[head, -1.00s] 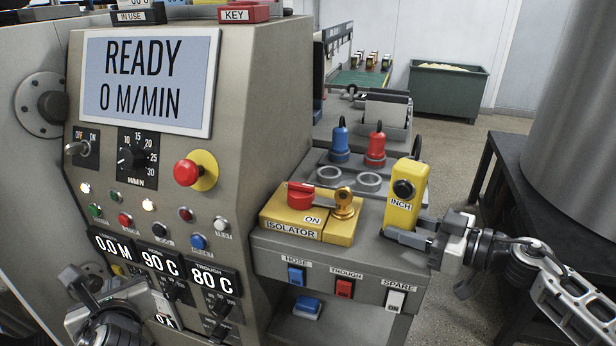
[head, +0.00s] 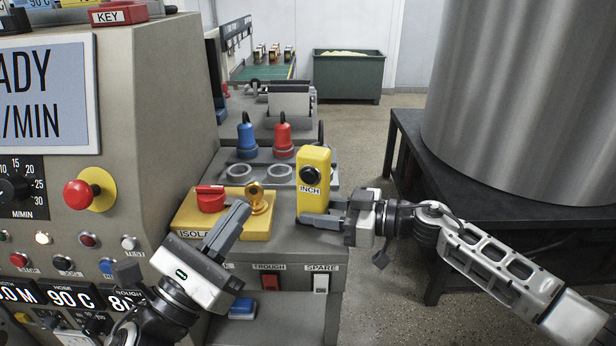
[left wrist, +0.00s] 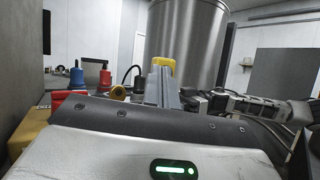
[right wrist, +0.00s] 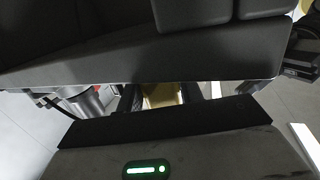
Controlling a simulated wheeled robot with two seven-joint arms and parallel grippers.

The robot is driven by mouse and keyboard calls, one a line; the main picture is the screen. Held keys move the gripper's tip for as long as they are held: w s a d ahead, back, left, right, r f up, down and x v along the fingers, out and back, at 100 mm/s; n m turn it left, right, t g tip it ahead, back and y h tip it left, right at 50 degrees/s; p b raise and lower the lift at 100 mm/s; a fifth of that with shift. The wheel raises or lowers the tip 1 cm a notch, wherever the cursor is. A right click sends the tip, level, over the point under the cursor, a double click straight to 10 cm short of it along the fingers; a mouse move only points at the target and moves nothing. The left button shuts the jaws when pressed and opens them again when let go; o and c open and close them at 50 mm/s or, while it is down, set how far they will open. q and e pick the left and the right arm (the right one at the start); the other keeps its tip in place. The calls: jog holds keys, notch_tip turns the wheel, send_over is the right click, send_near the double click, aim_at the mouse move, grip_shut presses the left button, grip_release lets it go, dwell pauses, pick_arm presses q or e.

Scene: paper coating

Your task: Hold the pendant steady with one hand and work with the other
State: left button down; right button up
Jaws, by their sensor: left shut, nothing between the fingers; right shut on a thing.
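The yellow pendant (head: 313,180) with its black button and INCH label stands upright on the console ledge in the head view. My right gripper (head: 325,215) is shut on its lower part from the right. A strip of the pendant (right wrist: 163,94) shows in the right wrist view; the rest is hidden by the gripper. My left gripper (head: 237,218) is shut and empty, in front of the yellow isolator block (head: 183,217) and left of the pendant, apart from it. In the left wrist view the pendant's top (left wrist: 163,63) shows beyond the left fingers (left wrist: 163,88).
A red emergency button (head: 77,194) is on the panel at left. The blue plug (head: 246,138) and red plug (head: 283,138) stand behind the isolator. A dark table (head: 415,150) with a steel drum (head: 520,100) is at right. Open floor (head: 385,290) lies between.

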aim_at(309, 177)
pick_arm(q)
jog(key=d+m+g+h, duration=0.1)
jog(key=m+g+h, duration=0.1)
jog(key=s+d+m+g+h, duration=0.1)
jog(key=d+g+h, duration=0.1)
jog(key=s+d+m+g+h, duration=0.1)
jog(key=d+m+h, duration=0.1)
jog(key=shift+s+f+m+g, duration=0.1)
jog(key=shift+f+m+g, duration=0.1)
jog(key=shift+m+g, duration=0.15)
jog(key=w+d, duration=0.2)
jog(key=w, duration=0.6)
jog(key=shift+w+d, duration=0.2)
jog(key=shift+d, duration=0.15)
jog(key=shift+w, duration=0.15)
dwell(1.4)
jog(key=shift+w+d, duration=0.15)
jog(key=shift+w, duration=0.15)
